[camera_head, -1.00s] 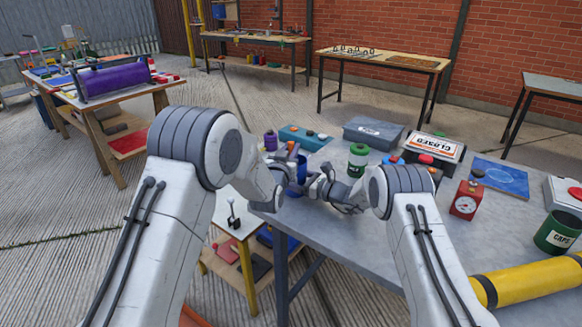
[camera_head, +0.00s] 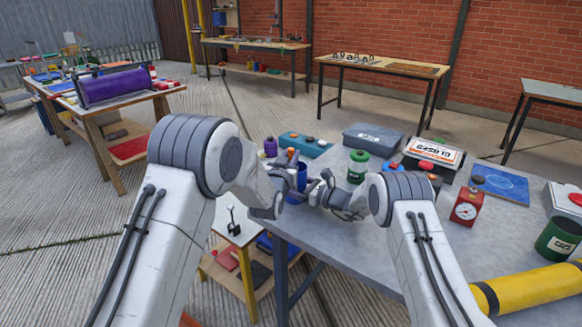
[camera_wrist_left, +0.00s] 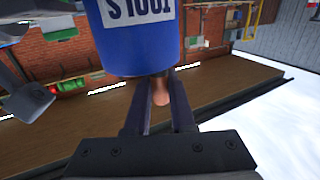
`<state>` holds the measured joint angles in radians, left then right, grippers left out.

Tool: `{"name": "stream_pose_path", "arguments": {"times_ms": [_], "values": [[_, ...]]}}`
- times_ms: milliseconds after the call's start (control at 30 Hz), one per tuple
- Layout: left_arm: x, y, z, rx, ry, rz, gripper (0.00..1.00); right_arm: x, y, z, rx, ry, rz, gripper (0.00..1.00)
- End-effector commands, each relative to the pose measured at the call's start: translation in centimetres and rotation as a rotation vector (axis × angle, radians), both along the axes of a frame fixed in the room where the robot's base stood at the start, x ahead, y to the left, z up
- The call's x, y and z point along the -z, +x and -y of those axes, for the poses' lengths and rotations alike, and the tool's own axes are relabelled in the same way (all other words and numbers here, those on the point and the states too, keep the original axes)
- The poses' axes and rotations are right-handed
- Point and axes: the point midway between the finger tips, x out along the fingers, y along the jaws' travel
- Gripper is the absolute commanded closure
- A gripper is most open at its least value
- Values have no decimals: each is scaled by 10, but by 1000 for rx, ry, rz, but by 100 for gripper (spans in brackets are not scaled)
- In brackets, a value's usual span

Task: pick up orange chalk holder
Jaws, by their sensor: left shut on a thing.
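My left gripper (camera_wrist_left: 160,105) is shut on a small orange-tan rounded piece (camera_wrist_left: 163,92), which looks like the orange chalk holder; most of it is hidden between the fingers. In the head view the blue can (camera_head: 301,177) stands between my two hands, near the grey table's left edge. My left gripper's fingers are mostly hidden there by its own wrist. My right gripper (camera_head: 318,191) is just right of the can; its jaw opening is too small to make out.
The grey table (camera_head: 400,255) also holds a green can (camera_head: 358,166), a teal box (camera_head: 305,144), a grey case (camera_head: 373,137), a red dial box (camera_head: 466,203) and a yellow cylinder (camera_head: 530,287). A low stand (camera_head: 235,220) is below its left edge. The table's middle front is clear.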

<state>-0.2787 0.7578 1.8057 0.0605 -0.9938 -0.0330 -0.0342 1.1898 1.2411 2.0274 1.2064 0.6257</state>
Motion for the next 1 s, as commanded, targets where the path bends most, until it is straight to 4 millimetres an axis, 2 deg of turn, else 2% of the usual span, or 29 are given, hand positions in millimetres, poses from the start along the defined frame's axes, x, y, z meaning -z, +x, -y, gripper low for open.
{"name": "stream_pose_path", "arguments": {"times_ms": [167, 267, 500, 700, 833, 1000], "values": [[-15, 0, 0, 0, -1, 6, 100, -1, 0, 0, 0, 0, 1, 91], [-34, 0, 0, 0, -2, 7, 100, -1, 0, 0, 0, 0, 1, 91], [-100, 0, 0, 0, -3, 8, 100, -1, 0, 0, 0, 0, 1, 91], [-147, 0, 0, 0, -1, 6, 100, -1, 0, 0, 0, 1, 2, 91], [-167, 0, 0, 0, -1, 4, 100, -1, 0, 0, 0, 1, 2, 91], [-179, 0, 0, 0, 0, 1, 100, -1, 0, 0, 0, 1, 2, 91]]}}
